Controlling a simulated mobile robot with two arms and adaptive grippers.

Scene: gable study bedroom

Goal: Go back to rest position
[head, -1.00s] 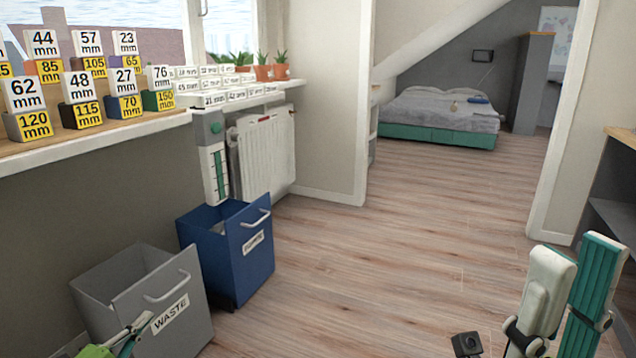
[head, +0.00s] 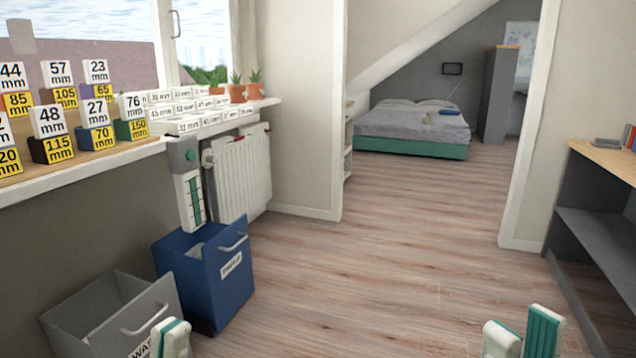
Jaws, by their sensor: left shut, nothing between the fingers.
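My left gripper (head: 170,338) shows at the bottom edge, in front of the grey waste bin, with its fingertips pointing up. Its white finger back and green pad edge show together, with no gap and nothing held. My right gripper (head: 524,337) stands at the bottom right, also fingertips up. One white finger and one green ribbed finger stand apart, with only floor seen between them. Both wrists and arms are below the picture.
A grey waste bin (head: 95,308) and a blue bin (head: 200,262) stand at the left under the windowsill (head: 60,178), which carries labelled blocks. A dark shelf unit (head: 590,210) stands at the right. The wooden floor (head: 390,260) is clear towards the bed (head: 412,146).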

